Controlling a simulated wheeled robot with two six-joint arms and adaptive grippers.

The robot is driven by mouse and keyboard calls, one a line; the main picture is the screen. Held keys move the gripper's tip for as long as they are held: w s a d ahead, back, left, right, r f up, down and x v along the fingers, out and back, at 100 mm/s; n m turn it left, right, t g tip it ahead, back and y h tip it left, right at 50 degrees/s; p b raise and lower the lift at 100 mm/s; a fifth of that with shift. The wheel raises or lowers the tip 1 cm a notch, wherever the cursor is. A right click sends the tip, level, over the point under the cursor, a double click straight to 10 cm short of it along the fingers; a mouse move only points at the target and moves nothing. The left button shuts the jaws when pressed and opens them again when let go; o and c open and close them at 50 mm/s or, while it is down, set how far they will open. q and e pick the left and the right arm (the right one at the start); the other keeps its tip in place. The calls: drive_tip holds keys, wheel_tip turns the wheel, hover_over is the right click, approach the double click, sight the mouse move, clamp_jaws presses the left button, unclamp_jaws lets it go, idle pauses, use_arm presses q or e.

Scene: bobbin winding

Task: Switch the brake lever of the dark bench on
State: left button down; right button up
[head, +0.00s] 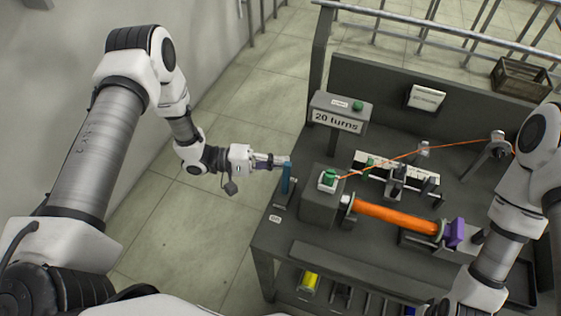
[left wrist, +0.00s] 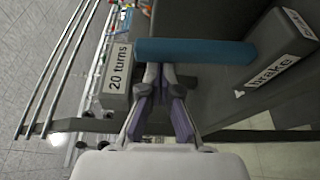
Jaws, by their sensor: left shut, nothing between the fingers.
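The dark bench (head: 282,247) stands at the right of the head view. Its blue brake lever (head: 286,179) rises at the bench's left edge; in the left wrist view the lever (left wrist: 195,51) crosses just beyond my fingertips. The dark block with the "brake" label (left wrist: 272,72) is at its right end there. My left gripper (head: 284,161) is shut and empty, its tips at the upper part of the lever; in the left wrist view the fingers (left wrist: 163,77) point at its side. I cannot tell whether they touch. My right gripper is out of view.
A "20 turns" display (head: 336,121) stands behind the lever. A green button (head: 328,178) on a grey box is to its right. An orange bobbin (head: 395,216) and an orange thread (head: 400,156) lie further right. The floor left of the bench is clear.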

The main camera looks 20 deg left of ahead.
use_arm(q)
drive_tip(key=s+m+h+b, duration=0.1)
drive_tip(key=s+m, duration=0.2)
drive_tip(key=s, duration=0.1)
drive_tip(key=shift+s+r, duration=0.1)
drive_tip(key=shift+s, duration=0.05)
drive_tip(key=shift+s, duration=0.1)
idle(0.7)
drive_tip(key=v, duration=1.2)
drive_tip(key=shift+a, duration=0.1)
